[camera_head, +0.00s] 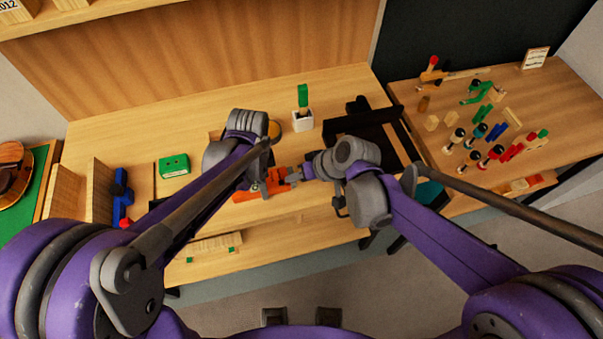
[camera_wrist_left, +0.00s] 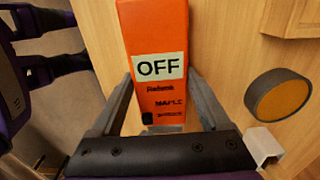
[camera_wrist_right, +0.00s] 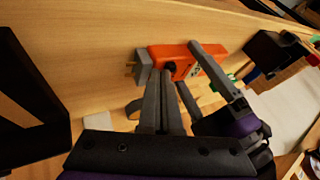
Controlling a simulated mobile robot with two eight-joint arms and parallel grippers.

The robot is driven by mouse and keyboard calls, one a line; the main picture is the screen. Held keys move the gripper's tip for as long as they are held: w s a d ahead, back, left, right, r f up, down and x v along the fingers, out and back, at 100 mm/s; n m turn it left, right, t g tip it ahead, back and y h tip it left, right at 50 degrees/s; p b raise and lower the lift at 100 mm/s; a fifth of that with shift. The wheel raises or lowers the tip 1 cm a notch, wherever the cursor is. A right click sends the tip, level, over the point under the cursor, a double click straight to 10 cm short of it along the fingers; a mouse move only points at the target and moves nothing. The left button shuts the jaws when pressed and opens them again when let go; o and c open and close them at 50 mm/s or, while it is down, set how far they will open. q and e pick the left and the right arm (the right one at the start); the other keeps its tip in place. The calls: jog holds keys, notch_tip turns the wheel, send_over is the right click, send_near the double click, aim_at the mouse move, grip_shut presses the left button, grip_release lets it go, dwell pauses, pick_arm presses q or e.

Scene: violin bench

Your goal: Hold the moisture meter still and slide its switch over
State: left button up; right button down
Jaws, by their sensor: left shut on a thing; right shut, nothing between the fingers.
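The moisture meter is an orange box (camera_head: 272,182) near the bench's front edge. In the left wrist view its face (camera_wrist_left: 158,30) carries a white display reading OFF, with printed lines below, one reading MAPLE, and a small black square beside the lowest. My left gripper (camera_wrist_left: 160,85) is shut on the meter, one finger along each side. In the right wrist view the meter (camera_wrist_right: 213,66) has a grey end block with pins. My right gripper (camera_wrist_right: 165,76) is shut and empty, its tips close to a dark knob on the meter; I cannot tell whether they touch.
A green box (camera_head: 174,166) lies on the bench at left. A white pot with a green-handled tool (camera_head: 303,120) stands behind. A round amber-topped disc (camera_wrist_left: 279,95) is near the meter. A black stand (camera_head: 372,130) is behind my right gripper.

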jog(key=shift+s+a, duration=0.2)
jog(key=shift+a, duration=0.5)
jog(key=shift+s+a, duration=0.15)
jog(key=shift+a, duration=0.5)
jog(key=shift+d, duration=0.1)
jog(key=d, duration=0.2)
jog(key=w+d, duration=0.1)
jog(key=d, duration=0.1)
jog(key=shift+w+d+r, duration=0.1)
jog(key=shift+d+r, duration=0.05)
jog(key=shift+d, duration=0.05)
jog(key=v, duration=0.9)
jog(key=shift+r, duration=0.25)
pick_arm(q)
jog(key=o, duration=1.4)
jog(key=shift+r, duration=0.1)
